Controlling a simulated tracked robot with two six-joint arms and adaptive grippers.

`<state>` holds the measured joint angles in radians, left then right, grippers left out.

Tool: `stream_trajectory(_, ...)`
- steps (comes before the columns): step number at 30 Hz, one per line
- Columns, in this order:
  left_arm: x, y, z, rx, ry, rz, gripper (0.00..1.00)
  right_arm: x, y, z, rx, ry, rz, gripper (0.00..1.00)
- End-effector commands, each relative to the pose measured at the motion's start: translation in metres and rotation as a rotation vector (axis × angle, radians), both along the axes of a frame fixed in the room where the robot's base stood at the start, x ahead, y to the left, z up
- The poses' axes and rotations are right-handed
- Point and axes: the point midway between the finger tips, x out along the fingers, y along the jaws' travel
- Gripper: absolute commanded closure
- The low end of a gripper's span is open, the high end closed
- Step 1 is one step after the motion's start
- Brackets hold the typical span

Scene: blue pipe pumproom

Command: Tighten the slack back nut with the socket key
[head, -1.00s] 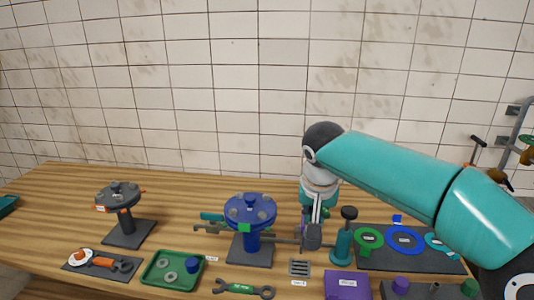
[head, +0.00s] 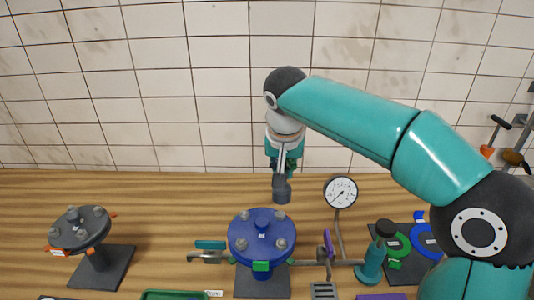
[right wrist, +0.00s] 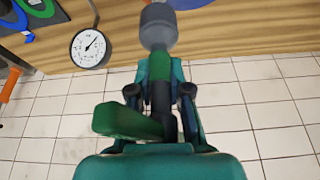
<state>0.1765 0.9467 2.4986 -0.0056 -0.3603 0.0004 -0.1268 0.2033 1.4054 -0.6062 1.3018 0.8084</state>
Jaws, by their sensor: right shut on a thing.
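My right gripper (head: 284,160) is shut on the socket key, seen in the right wrist view with its green handle (right wrist: 125,121) between the fingers. The key's dark grey socket (head: 281,190) points down, above and behind the right back part of the blue flange (head: 262,238). It appears apart from the flange. The blue flange carries several grey nuts, including one at the back right (head: 279,215) and one at the back left (head: 245,215). I cannot tell which is slack. My left gripper is not in view.
A pressure gauge (head: 341,192) stands behind the pipe, right of the flange. A purple lever (head: 328,243) and a teal lever (head: 210,245) flank the flange. A grey flange (head: 79,229) stands left.

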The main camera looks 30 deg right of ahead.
Motion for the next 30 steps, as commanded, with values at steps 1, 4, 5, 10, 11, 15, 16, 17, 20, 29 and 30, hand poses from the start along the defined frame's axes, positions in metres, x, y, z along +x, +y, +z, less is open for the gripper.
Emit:
stream_trajectory(1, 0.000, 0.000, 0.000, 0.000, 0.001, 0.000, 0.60, 0.000, -0.001, 0.000, 0.000, -0.001, -0.002, 1.00)
stream_trajectory(4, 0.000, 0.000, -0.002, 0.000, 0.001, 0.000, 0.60, 0.000, -0.002, -0.002, 0.000, -0.001, -0.003, 1.00)
stream_trajectory(5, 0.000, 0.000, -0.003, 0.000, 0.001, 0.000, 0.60, 0.000, -0.002, -0.003, 0.001, -0.001, -0.003, 1.00)
stream_trajectory(10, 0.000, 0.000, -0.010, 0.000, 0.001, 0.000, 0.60, 0.000, -0.001, -0.011, 0.001, -0.001, -0.003, 1.00)
stream_trajectory(11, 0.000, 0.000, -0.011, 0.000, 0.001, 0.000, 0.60, 0.000, -0.001, -0.013, 0.001, -0.001, -0.003, 1.00)
stream_trajectory(15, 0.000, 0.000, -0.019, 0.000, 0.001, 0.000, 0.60, 0.001, -0.001, -0.021, 0.000, 0.000, -0.001, 1.00)
stream_trajectory(16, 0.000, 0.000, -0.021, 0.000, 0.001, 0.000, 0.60, 0.001, 0.000, -0.023, 0.000, 0.000, -0.001, 1.00)
stream_trajectory(17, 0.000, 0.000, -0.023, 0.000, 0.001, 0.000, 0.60, 0.001, 0.000, -0.025, 0.000, 0.000, 0.000, 1.00)
stream_trajectory(20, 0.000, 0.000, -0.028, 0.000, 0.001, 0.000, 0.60, 0.002, 0.001, -0.031, 0.000, 0.000, 0.002, 1.00)
stream_trajectory(29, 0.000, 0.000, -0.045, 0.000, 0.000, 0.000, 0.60, 0.003, 0.002, -0.049, 0.001, -0.001, 0.005, 1.00)
stream_trajectory(30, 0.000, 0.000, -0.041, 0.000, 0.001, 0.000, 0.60, 0.003, 0.002, -0.045, 0.000, -0.001, 0.006, 1.00)
